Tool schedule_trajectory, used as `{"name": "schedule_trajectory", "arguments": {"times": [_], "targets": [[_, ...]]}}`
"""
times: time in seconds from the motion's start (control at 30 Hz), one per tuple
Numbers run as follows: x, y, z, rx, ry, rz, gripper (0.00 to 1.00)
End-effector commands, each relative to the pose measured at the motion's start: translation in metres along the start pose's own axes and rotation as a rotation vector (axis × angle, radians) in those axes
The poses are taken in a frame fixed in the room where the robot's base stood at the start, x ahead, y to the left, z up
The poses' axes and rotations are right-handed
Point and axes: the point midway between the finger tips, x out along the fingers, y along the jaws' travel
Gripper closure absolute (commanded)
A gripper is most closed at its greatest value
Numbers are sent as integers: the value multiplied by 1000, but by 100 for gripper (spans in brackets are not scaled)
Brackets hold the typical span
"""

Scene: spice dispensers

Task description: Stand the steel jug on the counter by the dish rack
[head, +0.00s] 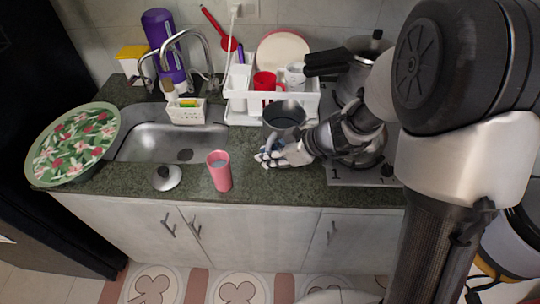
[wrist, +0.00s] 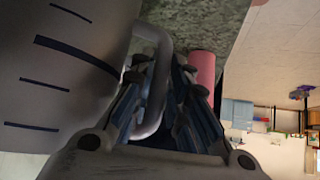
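The steel jug (head: 285,114) is upright just in front of the dish rack (head: 248,119). In the wrist view the jug (wrist: 60,75) fills the left side, with dark measuring marks on its wall. Its looped handle (wrist: 165,45) runs between my fingers. My gripper (head: 268,157) is at the front of the jug, low over the counter (head: 260,186); in the wrist view its fingers (wrist: 158,75) close in on both sides of the handle. The jug's base is mostly hidden behind my gripper, so I cannot tell whether it touches the counter.
A pink cup (head: 220,172) stands to the left of my gripper, with a lid (head: 164,178) farther left. The sink (head: 150,142) lies behind them. A stove (head: 345,174) with a pot (head: 352,75) is at the right.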

Motion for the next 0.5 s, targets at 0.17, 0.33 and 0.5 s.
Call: {"name": "schedule_trajectory", "arguments": {"times": [0.17, 0.33, 0.5], "targets": [[0, 0, 0, 0, 0, 0, 71], [0, 0, 0, 0, 0, -1, 66], [0, 0, 0, 1, 0, 0, 66]]}}
